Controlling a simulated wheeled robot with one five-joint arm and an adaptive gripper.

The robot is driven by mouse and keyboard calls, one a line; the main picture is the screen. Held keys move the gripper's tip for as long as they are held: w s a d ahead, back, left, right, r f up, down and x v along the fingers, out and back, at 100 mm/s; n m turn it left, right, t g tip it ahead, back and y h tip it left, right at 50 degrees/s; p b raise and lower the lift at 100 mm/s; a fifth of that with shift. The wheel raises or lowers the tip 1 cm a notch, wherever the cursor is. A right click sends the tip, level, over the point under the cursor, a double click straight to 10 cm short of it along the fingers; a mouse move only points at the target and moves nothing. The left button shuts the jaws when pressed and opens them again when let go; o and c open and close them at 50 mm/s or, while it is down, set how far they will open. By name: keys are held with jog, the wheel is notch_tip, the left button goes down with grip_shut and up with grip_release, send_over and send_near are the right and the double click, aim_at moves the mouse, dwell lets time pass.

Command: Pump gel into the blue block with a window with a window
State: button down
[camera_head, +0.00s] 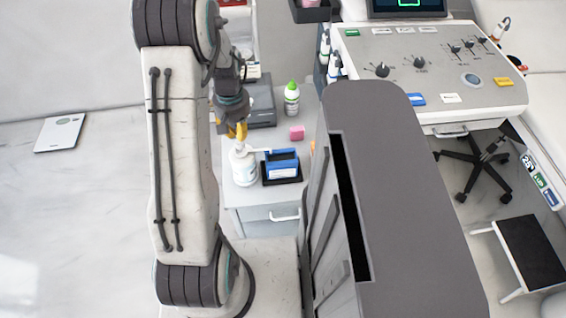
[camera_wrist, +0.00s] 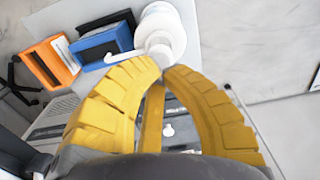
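A white pump bottle (camera_head: 243,166) stands upright on the grey cabinet top. Its white pump head and spout point right, toward the blue block with a window (camera_head: 283,165), which sits in a black tray (camera_head: 282,182). My gripper (camera_head: 238,132) is just above the pump head with its yellow fingers pointing down. In the wrist view, the fingertips of my gripper (camera_wrist: 161,70) meet right by the pump head (camera_wrist: 160,54), with nothing between them. Contact with the head cannot be told. The spout reaches to the near edge of the blue block (camera_wrist: 103,46).
An orange block with a window (camera_wrist: 50,62) stands beside the blue one. A pink block (camera_head: 297,132), a green-capped bottle (camera_head: 291,101) and a grey box (camera_head: 262,106) are behind on the cabinet (camera_head: 255,200). A control console (camera_head: 440,70) stands to the right.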

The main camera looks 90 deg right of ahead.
aim_at(239, 142)
jog(key=shift+f+b, duration=1.75)
jog(key=shift+f, duration=0.45)
jog(key=shift+r, duration=0.15)
jog(key=shift+r+p, duration=1.7)
jog(key=shift+r, duration=0.55)
notch_tip(239, 142, up, 6)
jog(key=p, duration=0.4)
